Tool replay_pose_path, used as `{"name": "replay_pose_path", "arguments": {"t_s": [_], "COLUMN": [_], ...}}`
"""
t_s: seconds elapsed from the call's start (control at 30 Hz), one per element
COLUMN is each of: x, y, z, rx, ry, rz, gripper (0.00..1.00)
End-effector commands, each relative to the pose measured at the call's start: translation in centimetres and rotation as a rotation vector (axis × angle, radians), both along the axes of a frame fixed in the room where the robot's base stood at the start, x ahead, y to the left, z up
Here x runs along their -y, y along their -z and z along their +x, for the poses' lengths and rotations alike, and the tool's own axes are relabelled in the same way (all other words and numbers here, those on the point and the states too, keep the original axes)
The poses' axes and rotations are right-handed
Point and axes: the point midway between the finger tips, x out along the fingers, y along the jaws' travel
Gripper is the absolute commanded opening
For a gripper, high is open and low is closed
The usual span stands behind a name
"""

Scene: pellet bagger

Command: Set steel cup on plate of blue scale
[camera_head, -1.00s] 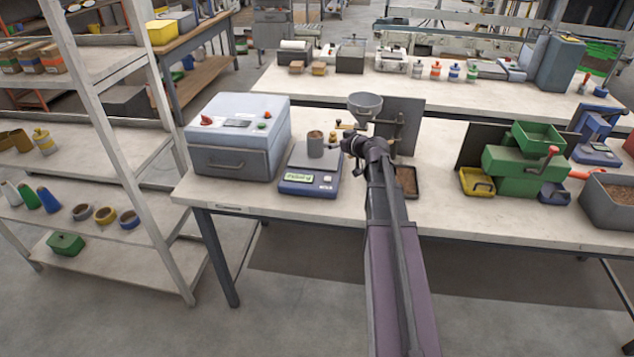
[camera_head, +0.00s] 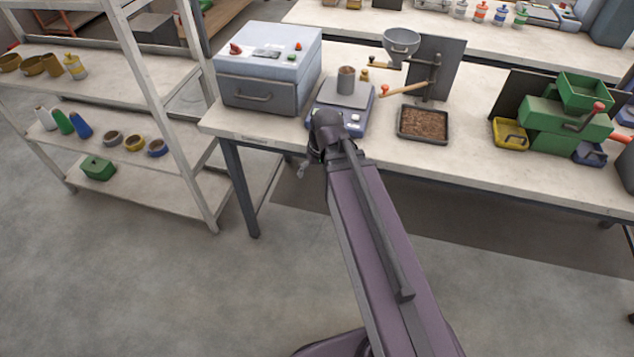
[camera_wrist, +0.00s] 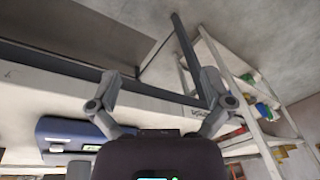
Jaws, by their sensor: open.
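The steel cup (camera_head: 346,79) is a small grey cylinder with brown contents showing at its top. It stands upright on the plate of the blue scale (camera_head: 355,119), in the head view. My arm hides the scale's front left part. My gripper (camera_head: 304,167) is in front of the table edge, low and apart from the cup, and small in this view. In the wrist view my gripper (camera_wrist: 166,98) has its two fingers spread wide with nothing between them. The blue scale (camera_wrist: 68,130) shows at the left there.
A grey box machine (camera_head: 262,70) stands left of the scale. A funnel on a stand (camera_head: 401,42) and a black tray of brown pellets (camera_head: 424,124) are to its right. A shelf rack (camera_head: 150,100) is at the left.

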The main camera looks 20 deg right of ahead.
Motion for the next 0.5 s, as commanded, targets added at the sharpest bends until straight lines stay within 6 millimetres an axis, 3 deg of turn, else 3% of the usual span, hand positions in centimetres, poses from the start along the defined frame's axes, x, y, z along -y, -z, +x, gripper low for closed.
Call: {"name": "replay_pose_path", "arguments": {"t_s": [0.03, 0.2, 0.5], "x": [-0.4, -0.5, -0.5], "y": [0.1, 0.3, 0.3], "z": [-1.6, -3.8, -4.2], "rx": [-0.038, -0.111, -0.124], "ry": [0.018, 0.08, 0.094], "rz": [-0.034, -0.114, -0.131], "gripper": [1.0, 1.0, 1.0]}}
